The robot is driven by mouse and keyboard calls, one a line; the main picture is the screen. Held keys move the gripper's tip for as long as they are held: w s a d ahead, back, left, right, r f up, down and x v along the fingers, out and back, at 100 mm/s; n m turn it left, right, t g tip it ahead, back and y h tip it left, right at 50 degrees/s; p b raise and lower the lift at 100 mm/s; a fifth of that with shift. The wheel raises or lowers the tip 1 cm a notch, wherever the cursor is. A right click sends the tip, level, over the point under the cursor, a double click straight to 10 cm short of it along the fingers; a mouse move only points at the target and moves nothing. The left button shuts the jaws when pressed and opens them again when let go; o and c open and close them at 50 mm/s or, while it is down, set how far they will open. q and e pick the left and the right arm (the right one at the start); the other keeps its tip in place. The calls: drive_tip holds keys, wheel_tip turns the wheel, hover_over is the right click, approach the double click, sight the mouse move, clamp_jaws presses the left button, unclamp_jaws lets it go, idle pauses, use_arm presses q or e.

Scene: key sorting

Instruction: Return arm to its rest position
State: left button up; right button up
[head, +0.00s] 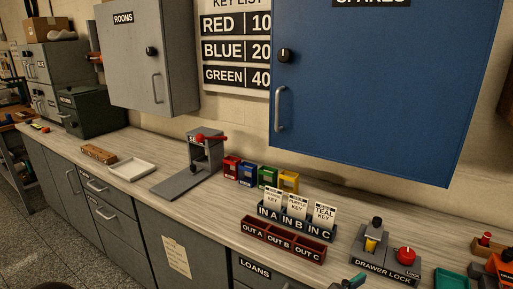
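Neither of my grippers shows clearly in the head view, and no arm of mine can be made out. A small dark and teal thing (352,282) is cut off by the bottom edge, and I cannot tell what it is. White key cards stand in the IN A, IN B, IN C rack (290,229). The red-brown OUT A, OUT B, OUT C tray (283,241) is in front of it. The drawer lock block (385,261) is to the right, with a yellow and black piece upright in it and a red knob beside it.
A grey stand with a red lever (206,150) and several coloured boxes (261,176) are mid-counter. A white tray (131,169) and brown block (98,154) lie left. The blue cabinet (385,90) and grey ROOMS cabinet (145,60) hang above, shut. The left-middle counter has free room.

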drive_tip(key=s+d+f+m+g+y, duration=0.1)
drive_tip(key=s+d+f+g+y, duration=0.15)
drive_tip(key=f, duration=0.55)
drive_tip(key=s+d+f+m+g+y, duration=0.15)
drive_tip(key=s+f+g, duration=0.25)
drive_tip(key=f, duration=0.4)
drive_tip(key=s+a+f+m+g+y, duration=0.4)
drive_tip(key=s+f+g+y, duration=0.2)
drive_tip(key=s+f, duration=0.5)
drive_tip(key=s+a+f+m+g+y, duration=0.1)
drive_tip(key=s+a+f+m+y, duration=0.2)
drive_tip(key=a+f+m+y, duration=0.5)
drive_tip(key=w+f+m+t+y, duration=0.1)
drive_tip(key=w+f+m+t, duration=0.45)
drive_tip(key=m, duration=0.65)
use_arm(q)
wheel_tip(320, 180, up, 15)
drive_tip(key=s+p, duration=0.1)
drive_tip(key=p, duration=1.3)
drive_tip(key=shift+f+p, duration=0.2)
drive_tip(key=shift+p, duration=0.1)
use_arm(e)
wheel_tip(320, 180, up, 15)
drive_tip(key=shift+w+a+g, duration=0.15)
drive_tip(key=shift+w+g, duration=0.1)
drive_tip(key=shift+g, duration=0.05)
